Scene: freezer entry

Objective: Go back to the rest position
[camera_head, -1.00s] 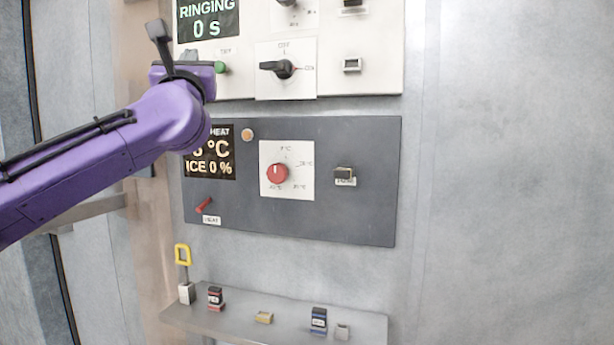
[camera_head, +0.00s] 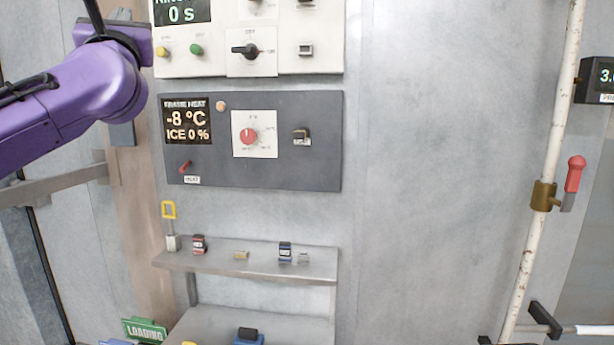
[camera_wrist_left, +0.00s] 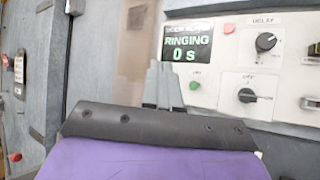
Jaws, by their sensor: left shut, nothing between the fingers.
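My left arm (camera_head: 85,95) is purple and comes in from the left in the head view, with its hand at the upper left, in front of the wall beside the panels. In the left wrist view my left gripper (camera_wrist_left: 163,72) shows grey fingers together with nothing between them. They point up, just left of the green button (camera_wrist_left: 195,85) on the white panel (camera_wrist_left: 225,60). I cannot tell any contact with the panel. My right gripper is not in view.
The dark frame-heat panel (camera_head: 300,165) reads -8 °C and ICE 0 %. A pipe (camera_head: 552,130) with a red-handled valve (camera_head: 574,175) stands at right. The wall between is bare.

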